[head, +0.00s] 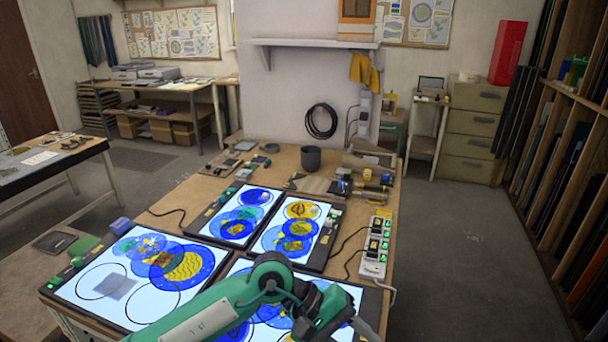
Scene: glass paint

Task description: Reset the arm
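My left arm, green and grey, comes in from the lower left and reaches across the front of the table, bent at its elbow. Its gripper end (362,326) is low, right of centre, over the right front edge of the lit panels. The fingers are not clear, so I cannot tell whether they are open or shut, and I see nothing held. My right gripper is not in view.
Lit panels with blue and yellow glass discs (183,268) cover the front of the wooden table (208,190). The arm hides part of the front right panel (346,291). A power strip (376,249) lies at the right edge. A dark cup (310,158) and tools stand behind.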

